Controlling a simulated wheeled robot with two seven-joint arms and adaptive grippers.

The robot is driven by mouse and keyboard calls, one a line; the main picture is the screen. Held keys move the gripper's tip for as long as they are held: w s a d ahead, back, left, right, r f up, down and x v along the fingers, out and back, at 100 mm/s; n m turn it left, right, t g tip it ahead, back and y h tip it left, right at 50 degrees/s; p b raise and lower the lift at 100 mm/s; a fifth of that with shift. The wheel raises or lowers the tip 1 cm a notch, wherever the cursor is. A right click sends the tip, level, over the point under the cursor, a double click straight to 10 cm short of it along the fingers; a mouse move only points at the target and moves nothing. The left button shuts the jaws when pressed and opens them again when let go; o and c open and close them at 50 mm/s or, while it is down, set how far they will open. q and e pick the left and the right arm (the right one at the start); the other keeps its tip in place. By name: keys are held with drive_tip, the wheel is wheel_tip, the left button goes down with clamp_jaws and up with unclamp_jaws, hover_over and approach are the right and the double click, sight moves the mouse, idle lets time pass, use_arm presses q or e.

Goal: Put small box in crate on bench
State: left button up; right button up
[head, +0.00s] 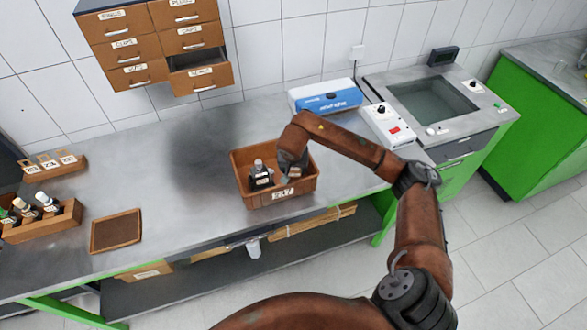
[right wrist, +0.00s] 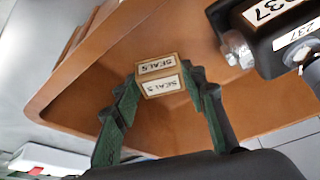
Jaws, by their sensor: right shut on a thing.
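The crate (head: 304,186) is a brown open box with a white label on its front wall, standing on the grey bench. My right gripper (head: 287,178) reaches down into it at its right half. In the right wrist view the green-padded fingers are shut on a small box (right wrist: 160,78) with "SEALS" labels. The small box sits between the fingertips, inside the crate (right wrist: 85,95); whether it touches the crate floor I cannot tell. In the head view the wrist mostly hides it. My left gripper is not in view.
A black labelled part (head: 261,177) stands in the crate's left half, close to my right gripper. A blue-and-white box (head: 325,96) and a white control box (head: 388,124) stand behind right. A brown tray (head: 116,231) lies left. The bench between tray and crate is clear.

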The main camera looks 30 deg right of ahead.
drive_tip(key=shift+r, duration=0.1)
drive_tip(key=o, duration=1.2)
drive_tip(key=shift+c, duration=0.2)
drive_tip(key=shift+a+r, duration=0.1)
drive_tip(key=shift+r, duration=0.05)
drive_tip(key=v, duration=1.1)
drive_tip(key=shift+s+r, duration=0.15)
drive_tip(key=shift+r, duration=0.15)
drive_tip(key=shift+a, duration=0.1)
